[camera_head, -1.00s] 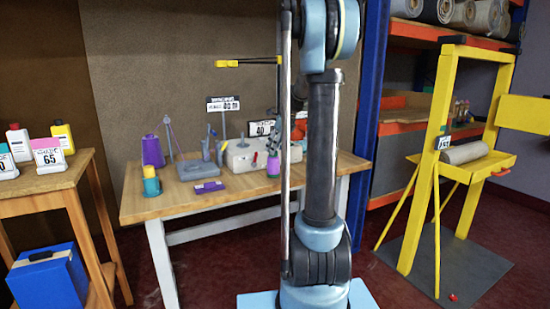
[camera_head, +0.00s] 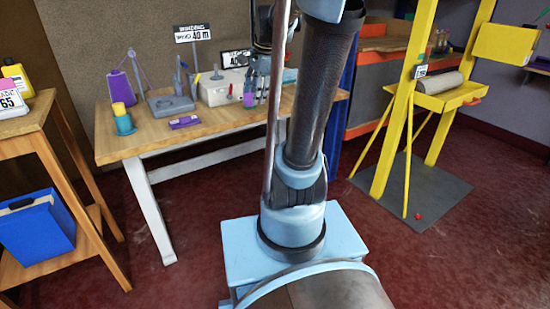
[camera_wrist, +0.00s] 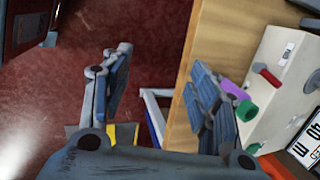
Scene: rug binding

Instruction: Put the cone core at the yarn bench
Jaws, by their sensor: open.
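The yarn bench (camera_head: 150,142) is a wooden-topped table with pale legs behind my arm. A purple cone (camera_head: 121,100) stands at its back left. A yellow piece (camera_head: 118,109) sits on a teal one (camera_head: 124,125) near the left front corner. A small purple-and-green item (camera_head: 249,96) stands by the white box; it also shows in the wrist view (camera_wrist: 240,102). I cannot tell which piece, if any, is the cone core. My gripper (camera_wrist: 156,72) is open with nothing seen between its fingers, over the floor beside the bench edge; its right finger overlaps the bench top.
A white box (camera_head: 222,88), a grey winder base (camera_head: 172,103) and a purple block (camera_head: 184,122) are on the bench. A wooden stand with a blue case (camera_head: 36,228) is at left. A yellow frame (camera_head: 396,130) stands at right, with a small red object (camera_head: 418,216) on its base plate.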

